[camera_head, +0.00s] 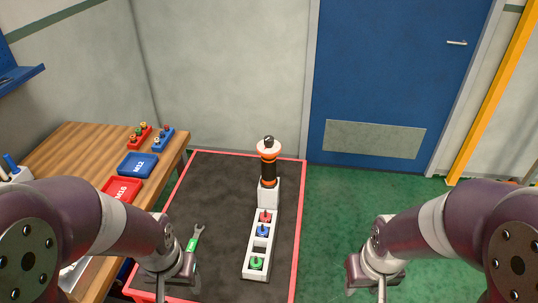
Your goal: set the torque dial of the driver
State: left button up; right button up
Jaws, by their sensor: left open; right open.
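The driver (268,169) stands upright in a white holder (269,194) near the back of the dark mat. It has a black and orange body and a pale, wide collar (269,147) near its top with a dark knob above. Any dial markings are too small to read. My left gripper (162,288) is low at the front left of the mat, apart from the driver. My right gripper (381,289) is to the right of the mat, over the green floor. Both are open and hold nothing; their fingertips are partly cut off by the lower edge.
A white rack (249,270) with red, blue and green pieces runs forward from the driver. A green-handled wrench (194,239) lies on the dark mat (215,180), left of it. The wooden bench (75,145) holds blue M12 (138,170) and red M16 (110,193) trays.

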aim_at(268, 140)
jog(key=l+z, duration=0.5)
jog(key=l, duration=0.15)
jog(key=i+l, duration=0.4)
jog(key=i, duration=0.15)
